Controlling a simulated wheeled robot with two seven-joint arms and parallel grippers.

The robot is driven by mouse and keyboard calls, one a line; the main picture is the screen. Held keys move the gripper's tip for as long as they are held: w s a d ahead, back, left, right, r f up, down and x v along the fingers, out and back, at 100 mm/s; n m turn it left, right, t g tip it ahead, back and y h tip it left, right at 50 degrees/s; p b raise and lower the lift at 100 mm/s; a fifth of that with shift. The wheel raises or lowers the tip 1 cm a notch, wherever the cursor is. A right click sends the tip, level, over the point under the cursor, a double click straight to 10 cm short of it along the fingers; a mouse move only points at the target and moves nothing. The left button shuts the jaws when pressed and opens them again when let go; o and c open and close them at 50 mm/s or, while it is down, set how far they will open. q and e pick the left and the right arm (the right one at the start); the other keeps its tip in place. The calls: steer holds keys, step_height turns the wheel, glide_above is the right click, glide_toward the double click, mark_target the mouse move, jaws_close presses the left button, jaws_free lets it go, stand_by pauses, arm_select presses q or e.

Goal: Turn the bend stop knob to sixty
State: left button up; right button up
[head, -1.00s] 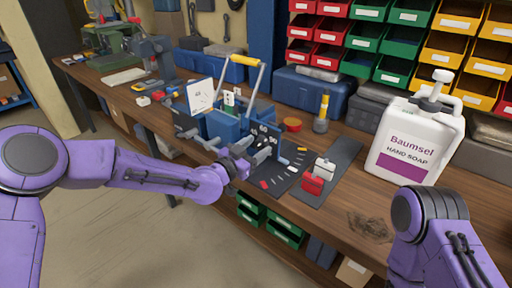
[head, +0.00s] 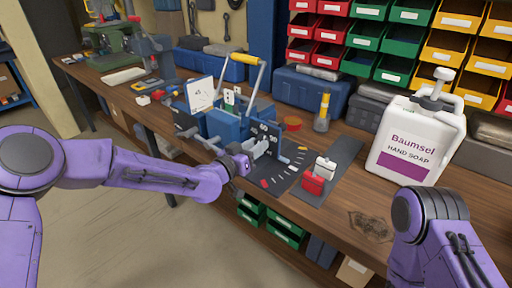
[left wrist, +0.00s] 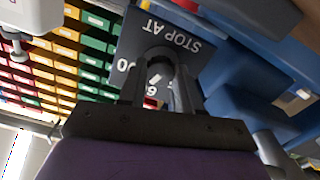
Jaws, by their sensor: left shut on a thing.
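The blue bending machine (head: 228,124) stands on the bench with a dark dial plate (head: 268,130) bearing white numbers on its front. In the left wrist view the plate (left wrist: 185,42) reads "STOP AT", upside down, with numbers partly hidden behind my fingers. My left gripper (head: 258,150) is at the front of this plate; it also shows in the left wrist view (left wrist: 156,58). It is shut on what appears to be the dark stop knob, mostly hidden by the fingers. The knob's exact setting cannot be read. My right gripper is outside the view.
A red box (head: 314,183) stands on a dark mat (head: 340,160) right of the machine. A large white soap bottle (head: 415,140) stands farther right. The yellow-handled lever (head: 258,75) rises above the machine. Several coloured bins line the wall.

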arm_select(q)
steer(key=o, duration=1)
steer(key=shift+o, duration=0.2)
steer(key=shift+s+a, duration=0.25)
steer(key=shift+s, duration=0.05)
steer(key=b+v, duration=0.1)
steer(key=v, duration=0.8)
steer(key=shift+s+a, duration=0.15)
steer(key=shift+s, duration=0.25)
steer(key=shift+f, duration=0.15)
